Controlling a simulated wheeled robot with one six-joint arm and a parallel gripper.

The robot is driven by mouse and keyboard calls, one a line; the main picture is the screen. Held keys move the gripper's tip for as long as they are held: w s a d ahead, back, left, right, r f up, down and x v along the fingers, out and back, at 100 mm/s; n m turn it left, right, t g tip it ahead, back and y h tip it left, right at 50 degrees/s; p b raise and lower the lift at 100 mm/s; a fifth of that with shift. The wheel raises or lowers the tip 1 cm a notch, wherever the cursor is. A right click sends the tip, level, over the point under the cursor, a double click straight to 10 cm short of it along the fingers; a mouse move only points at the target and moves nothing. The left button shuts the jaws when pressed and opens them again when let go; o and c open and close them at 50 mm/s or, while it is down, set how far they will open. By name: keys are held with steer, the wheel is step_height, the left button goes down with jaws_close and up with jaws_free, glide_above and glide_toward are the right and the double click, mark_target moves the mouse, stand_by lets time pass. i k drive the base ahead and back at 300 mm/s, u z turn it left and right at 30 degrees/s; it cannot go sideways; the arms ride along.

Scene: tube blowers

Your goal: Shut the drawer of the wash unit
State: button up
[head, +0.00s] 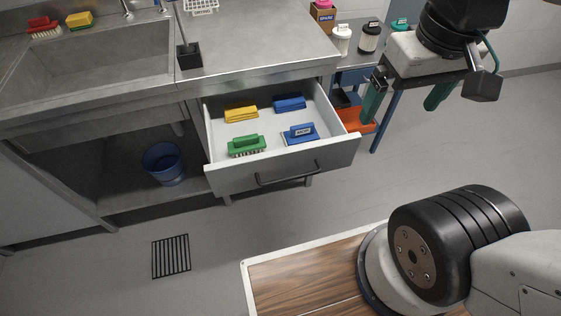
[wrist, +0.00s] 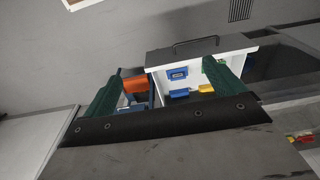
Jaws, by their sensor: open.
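The wash unit (head: 255,45) is a grey steel counter with a sink at the left. Its drawer (head: 285,172) stands pulled out under the counter's right end, with a dark bar handle (head: 288,178) on the front.
A side table (head: 352,62) with lidded bottles (head: 369,37) and an orange bin (head: 355,119) at its lower level stands right of the unit. A blue bucket (head: 163,163) sits on the lower shelf. The floor (head: 215,240) before the drawer is clear around a drain grate (head: 171,256).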

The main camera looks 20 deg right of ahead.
mark_target(337, 148)
steer(key=u, duration=0.5)
steer(key=k, duration=1.7)
steer(key=z, duration=0.4)
steer(key=i, duration=1)
steer(key=z, duration=0.05)
